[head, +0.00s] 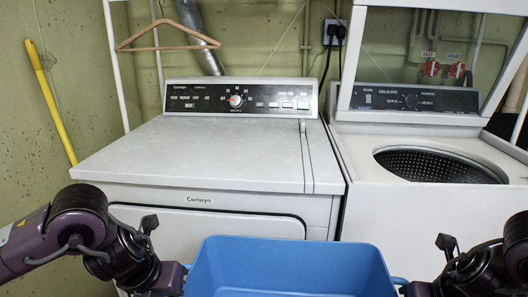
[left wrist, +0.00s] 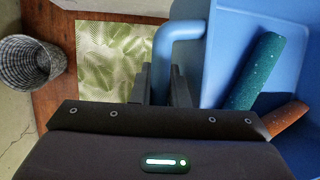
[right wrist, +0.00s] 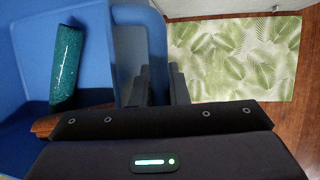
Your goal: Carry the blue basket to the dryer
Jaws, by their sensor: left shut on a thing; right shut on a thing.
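The blue basket (head: 285,262) is held between my two arms at the bottom middle of the head view, in front of the dryer (head: 205,155). The dryer is white, with its front door shut. My left gripper (left wrist: 165,85) is shut on the basket's left handle (left wrist: 178,32). Inside the basket lie a speckled teal roll (left wrist: 255,70) and a brown item (left wrist: 284,117); the teal roll also shows in the right wrist view (right wrist: 67,65).
A white washer (head: 430,165) with its lid raised stands right of the dryer. A leaf-patterned mat (right wrist: 235,55) lies on the wooden floor below. A wire bin (left wrist: 27,62) stands on the floor at left. A wooden hanger (head: 167,38) hangs above the dryer, whose top is clear.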

